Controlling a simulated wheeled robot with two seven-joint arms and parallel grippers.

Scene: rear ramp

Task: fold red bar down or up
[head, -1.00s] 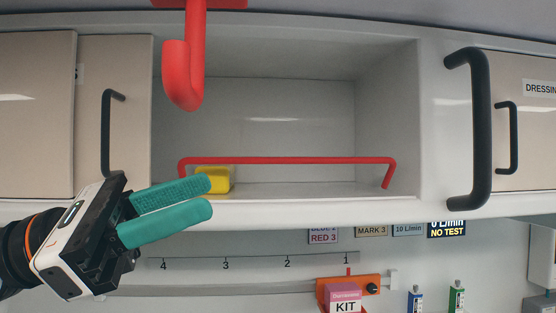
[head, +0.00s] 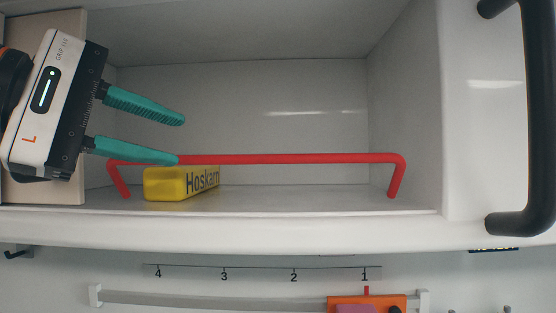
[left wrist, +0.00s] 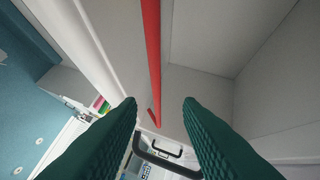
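The red bar (head: 290,159) runs across the front of an open shelf compartment, raised above its floor, with a bent leg at each end. In the left wrist view the bar (left wrist: 152,60) runs from the top down between the fingers. My left gripper (head: 181,140) is open at the bar's left end. In the head view its lower finger overlaps the bar and its upper finger is above it. I cannot tell whether a finger touches the bar. My right gripper is not in view.
A thick black handle (head: 538,120) stands at the right. An orange holder (head: 340,303) is on the wall below. The compartment's middle is clear.

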